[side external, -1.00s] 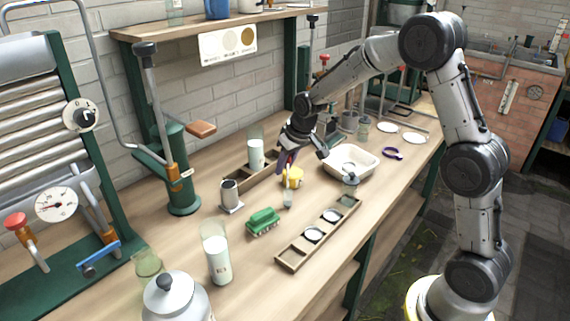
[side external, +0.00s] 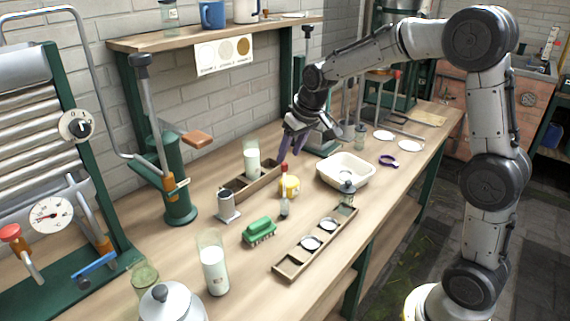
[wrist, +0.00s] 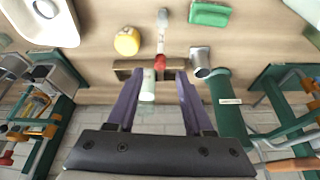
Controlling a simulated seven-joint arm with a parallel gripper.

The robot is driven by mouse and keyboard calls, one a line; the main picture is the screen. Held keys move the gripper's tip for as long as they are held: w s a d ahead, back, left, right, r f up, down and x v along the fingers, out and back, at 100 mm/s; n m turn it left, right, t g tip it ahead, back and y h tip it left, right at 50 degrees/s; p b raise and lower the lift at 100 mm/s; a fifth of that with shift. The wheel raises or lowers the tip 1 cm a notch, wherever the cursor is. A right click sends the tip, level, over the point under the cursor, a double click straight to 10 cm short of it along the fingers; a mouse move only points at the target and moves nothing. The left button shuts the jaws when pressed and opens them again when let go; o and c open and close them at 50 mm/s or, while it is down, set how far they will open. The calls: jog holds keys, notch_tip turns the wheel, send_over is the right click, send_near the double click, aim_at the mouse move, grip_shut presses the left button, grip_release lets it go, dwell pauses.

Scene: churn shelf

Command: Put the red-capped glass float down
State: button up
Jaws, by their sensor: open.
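The red-capped glass float (side external: 284,205) stands upright on the bench in the side view, its red cap (side external: 284,169) on top, in front of a yellow item (side external: 291,190). In the wrist view the float (wrist: 161,42) is seen from above, with its red cap (wrist: 161,63) towards my fingertips. My gripper (side external: 289,155) is open and empty, above and behind the float. Its purple fingers (wrist: 160,76) are spread apart in the wrist view, with the cap beyond their tips.
A wooden rack (side external: 233,187) holding a milk glass (side external: 251,160) stands left of the float. A metal cup (side external: 226,205), green brush (side external: 259,231), long wooden tray (side external: 291,268) and white basin (side external: 346,182) are nearby. Bare bench lies between them.

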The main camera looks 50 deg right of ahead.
jog(key=s+a+r+n, duration=0.1)
jog(key=s+a+r, duration=0.25)
jog(key=s, duration=0.45)
jog(key=s+a+r, duration=0.2)
jog(key=s+r, duration=0.2)
jog(key=s, duration=0.4)
jog(key=s+a+f+t, duration=0.1)
jog(key=s+f, duration=0.3)
jog(key=s, duration=0.9)
jog(key=shift+s+a+n+y, duration=0.25)
jog(key=shift+a+n+y, duration=0.15)
jog(key=shift+a, duration=0.1)
